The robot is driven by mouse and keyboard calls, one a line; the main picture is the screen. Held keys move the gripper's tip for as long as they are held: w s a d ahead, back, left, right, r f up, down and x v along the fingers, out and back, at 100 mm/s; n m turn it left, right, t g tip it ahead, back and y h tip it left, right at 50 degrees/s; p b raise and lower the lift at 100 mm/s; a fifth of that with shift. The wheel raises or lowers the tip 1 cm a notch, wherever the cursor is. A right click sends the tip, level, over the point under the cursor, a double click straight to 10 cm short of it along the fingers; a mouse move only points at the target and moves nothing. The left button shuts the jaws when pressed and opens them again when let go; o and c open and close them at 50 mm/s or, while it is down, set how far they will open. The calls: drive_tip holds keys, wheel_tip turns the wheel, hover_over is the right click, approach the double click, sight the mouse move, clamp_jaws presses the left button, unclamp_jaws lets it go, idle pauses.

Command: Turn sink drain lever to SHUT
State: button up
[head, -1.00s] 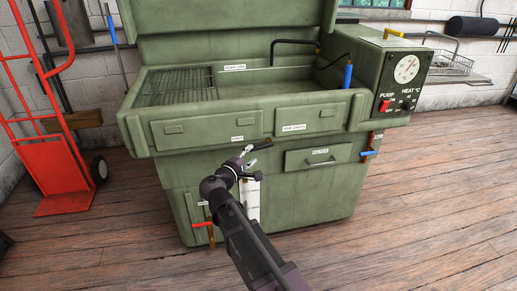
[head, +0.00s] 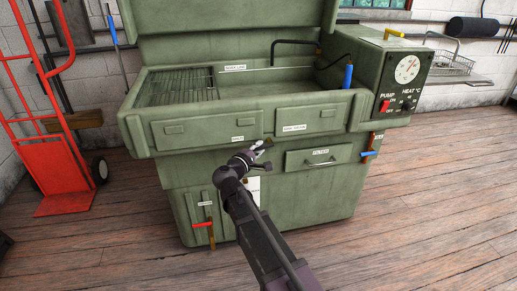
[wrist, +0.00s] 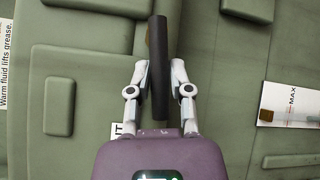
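In the wrist view a black lever handle (wrist: 158,60) runs lengthwise between the two fingers of my gripper (wrist: 159,68). The fingers are drawn in close on both sides of it and look shut on it. In the head view my gripper (head: 257,148) is at the front of the green parts-washer sink (head: 180,170), just below the sink's front panels; the handle is mostly hidden there. A small white label (head: 237,138) sits left of the gripper; in the wrist view it (wrist: 124,130) is partly covered, with only its last letters showing.
A red-handled valve (head: 203,225) is low on the left front and a blue-handled one (head: 369,154) at the right side. A drawer (head: 320,158) is right of my gripper. A white MAX placard (wrist: 285,104) is on the cabinet. A red hand truck (head: 55,160) stands left.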

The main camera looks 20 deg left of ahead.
clamp_jaws()
drive_tip(key=shift+r, duration=0.1)
drive_tip(key=shift+r+m+p, duration=0.25)
drive_tip(key=shift+m+p, duration=0.05)
drive_tip(key=shift+p, duration=0.45)
drive_tip(key=shift+r+m+g+y+p, duration=0.1)
drive_tip(key=shift+m+g+y+p, duration=0.25)
drive_tip(key=shift+g+p, duration=0.45)
drive_tip(key=o, duration=0.7)
unclamp_jaws()
drive_tip(key=shift+f+t+b, duration=0.25)
drive_tip(key=shift+t+b, duration=0.05)
drive_tip(key=shift+b, duration=0.1)
